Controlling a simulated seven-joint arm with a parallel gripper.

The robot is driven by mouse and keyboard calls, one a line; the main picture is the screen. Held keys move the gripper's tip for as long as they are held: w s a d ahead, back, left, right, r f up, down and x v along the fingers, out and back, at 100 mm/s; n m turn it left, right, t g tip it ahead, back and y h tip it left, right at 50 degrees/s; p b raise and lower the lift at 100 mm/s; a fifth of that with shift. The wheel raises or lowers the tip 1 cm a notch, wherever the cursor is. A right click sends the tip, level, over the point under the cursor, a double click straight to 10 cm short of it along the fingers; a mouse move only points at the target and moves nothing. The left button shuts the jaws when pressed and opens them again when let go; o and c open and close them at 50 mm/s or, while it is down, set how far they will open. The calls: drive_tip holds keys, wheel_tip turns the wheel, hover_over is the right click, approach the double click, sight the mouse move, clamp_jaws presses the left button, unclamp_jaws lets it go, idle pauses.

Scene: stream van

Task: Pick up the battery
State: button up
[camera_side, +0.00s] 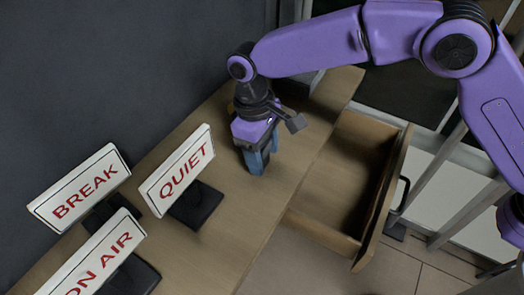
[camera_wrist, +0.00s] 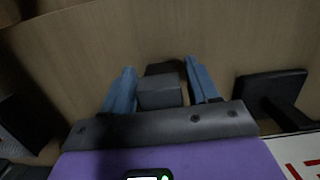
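The battery looks to be the dark grey block (camera_wrist: 160,92) in the wrist view, standing on the wooden surface between my two blue fingers.
A QUIET sign (camera_side: 178,170) on a black base stands left of my gripper. A BREAK sign (camera_side: 80,188) and an ON AIR sign (camera_side: 98,262) stand farther left. An open, empty drawer (camera_side: 388,190) juts out at the right. A dark wall runs behind the wooden table (camera_side: 240,215).

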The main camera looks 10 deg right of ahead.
drive_tip(key=c, duration=0.7)
drive_tip(key=shift+c, duration=0.2)
drive_tip(key=shift+r, duration=0.2)
